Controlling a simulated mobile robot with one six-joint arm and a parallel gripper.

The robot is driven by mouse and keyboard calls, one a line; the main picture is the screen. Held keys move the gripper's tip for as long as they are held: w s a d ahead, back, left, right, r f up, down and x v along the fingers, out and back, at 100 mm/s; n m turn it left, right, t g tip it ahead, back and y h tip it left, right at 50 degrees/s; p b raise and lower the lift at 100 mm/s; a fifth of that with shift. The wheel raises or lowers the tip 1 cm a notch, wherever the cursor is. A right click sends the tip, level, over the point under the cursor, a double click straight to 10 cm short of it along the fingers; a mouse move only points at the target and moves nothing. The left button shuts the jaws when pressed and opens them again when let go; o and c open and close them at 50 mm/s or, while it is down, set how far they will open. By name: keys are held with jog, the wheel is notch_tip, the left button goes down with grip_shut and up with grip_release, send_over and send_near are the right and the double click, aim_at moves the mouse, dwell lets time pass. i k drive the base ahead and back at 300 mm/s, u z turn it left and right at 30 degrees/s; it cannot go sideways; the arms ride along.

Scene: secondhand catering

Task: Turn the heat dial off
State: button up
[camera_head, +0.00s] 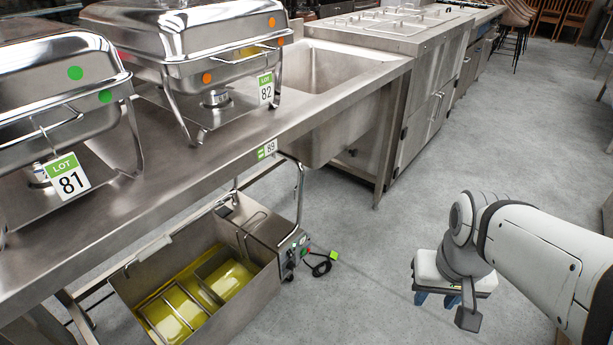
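A steel fryer (205,285) with yellow oil and wire frames inside stands low, below the workbench, at the lower left of the head view. Its control box (292,243) is on its right end. Small dark, red and green parts show there; which of them is the heat dial, and how it is set, is too small to tell. My gripper (436,299) is at the lower right, pointing down above the floor and well to the right of the control box. Its two blue fingertips are apart, with nothing seen between them.
The steel workbench (225,146) holds chafing dishes (205,45) tagged 81 and 82 and overhangs the fryer's far side. A black cable (321,268) with a green plug lies beside the control box. Grey floor between cable and gripper is clear. Steel cabinets (425,105) stand behind.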

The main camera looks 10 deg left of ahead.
aim_at(290, 266)
jog(key=u, duration=0.3)
jog(key=i, duration=1)
jog(key=z, duration=0.05)
jog(key=k, duration=1)
jog(key=u, duration=0.25)
jog(key=i, duration=0.4)
jog(key=z, duration=0.15)
